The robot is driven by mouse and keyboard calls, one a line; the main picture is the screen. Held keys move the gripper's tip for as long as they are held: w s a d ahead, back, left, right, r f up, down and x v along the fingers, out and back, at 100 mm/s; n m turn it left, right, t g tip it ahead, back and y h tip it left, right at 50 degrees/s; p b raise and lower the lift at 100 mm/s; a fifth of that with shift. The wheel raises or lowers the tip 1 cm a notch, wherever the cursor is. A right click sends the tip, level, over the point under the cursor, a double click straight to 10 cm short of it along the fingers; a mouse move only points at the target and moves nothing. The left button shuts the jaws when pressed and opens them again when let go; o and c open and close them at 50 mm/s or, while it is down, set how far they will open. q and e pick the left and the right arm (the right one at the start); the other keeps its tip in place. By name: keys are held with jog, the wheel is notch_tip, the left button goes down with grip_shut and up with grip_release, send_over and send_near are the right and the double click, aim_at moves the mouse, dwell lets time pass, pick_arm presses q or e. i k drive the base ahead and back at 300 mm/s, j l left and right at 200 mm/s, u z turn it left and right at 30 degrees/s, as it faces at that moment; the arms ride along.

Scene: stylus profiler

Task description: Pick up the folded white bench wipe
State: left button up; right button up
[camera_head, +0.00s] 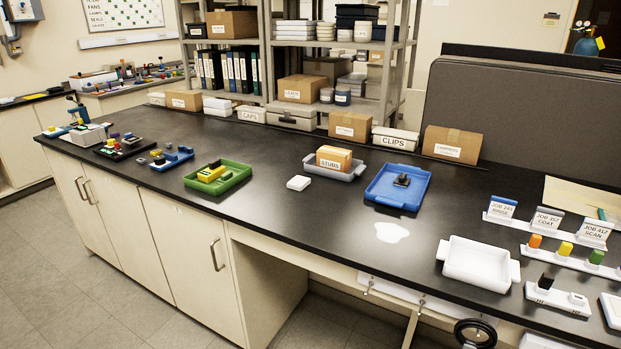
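Neither of my grippers shows in the head view.
A green tray (240,180) stands left of the wipe, a blue tray (419,205) to its right. A white tray (441,250), job cards and coloured blocks fill the right end. Boxes line the back under shelves. The bench around the wipe is clear.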

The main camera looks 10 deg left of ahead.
aim_at(300, 182)
jog(key=i+j+z, duration=0.3)
jog(key=i, duration=0.25)
jog(key=i+j+z, duration=0.3)
jog(key=i, duration=0.25)
